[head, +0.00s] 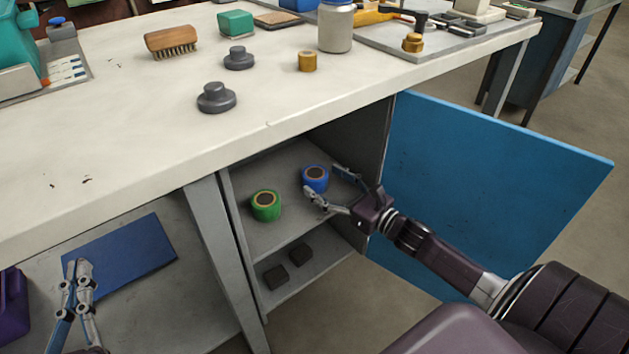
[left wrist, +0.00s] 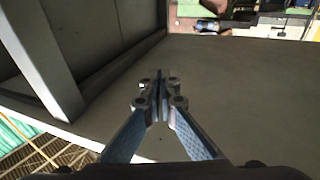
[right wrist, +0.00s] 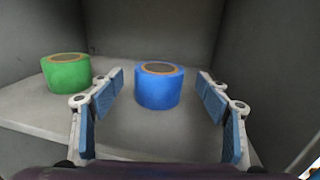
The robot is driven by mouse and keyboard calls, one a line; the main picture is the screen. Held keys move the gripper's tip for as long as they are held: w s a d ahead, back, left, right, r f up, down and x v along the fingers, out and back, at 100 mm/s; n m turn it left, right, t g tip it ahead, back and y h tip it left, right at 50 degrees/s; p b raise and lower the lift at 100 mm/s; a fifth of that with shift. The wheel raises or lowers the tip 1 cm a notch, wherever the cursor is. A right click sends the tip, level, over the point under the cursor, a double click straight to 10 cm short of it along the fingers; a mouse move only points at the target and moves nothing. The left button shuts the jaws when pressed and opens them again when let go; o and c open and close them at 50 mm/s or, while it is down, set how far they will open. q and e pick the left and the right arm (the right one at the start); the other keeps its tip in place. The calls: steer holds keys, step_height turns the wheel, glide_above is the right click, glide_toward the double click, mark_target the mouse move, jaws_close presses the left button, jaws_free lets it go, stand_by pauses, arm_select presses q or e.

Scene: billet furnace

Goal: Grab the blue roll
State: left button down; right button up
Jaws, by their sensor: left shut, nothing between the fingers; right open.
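The blue roll (head: 315,178) stands upright on the upper shelf of the open cabinet under the bench. It also shows in the right wrist view (right wrist: 159,88), centred ahead of the fingers. My right gripper (head: 326,188) is open and reaches into the cabinet, with its fingertips close to the roll on either side. In the right wrist view, its fingers are apart and nothing is between the tips; the roll appears just beyond them. My left gripper (head: 78,268) is shut and empty at the lower left, and also shows in the left wrist view (left wrist: 158,85).
A green roll (head: 265,205) stands on the same shelf (head: 290,222), left of the blue one. Dark blocks (head: 288,264) lie on the lower shelf. The blue cabinet door (head: 490,190) hangs open at right. The benchtop (head: 150,130) above carries a brush (head: 171,41) and dark knobs (head: 216,98).

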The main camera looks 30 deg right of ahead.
mark_target(306, 168)
steer(key=x, duration=0.3)
steer(key=shift+w+a+r+b, duration=0.15)
steer(key=shift+w+b, duration=0.25)
arm_select(q)
steer(key=r+t, duration=0.1)
steer(key=r, duration=0.1)
steer(key=s+r+t+h, duration=0.1)
steer(key=r, duration=0.2)
steer(key=shift+s+d+r+t, duration=0.15)
steer(key=shift+d+t, duration=0.05)
steer(key=shift+t, duration=0.2)
arm_select(e)
steer(key=shift+c, duration=0.7)
steer(key=c, duration=1.2)
steer(key=shift+r, duration=0.15)
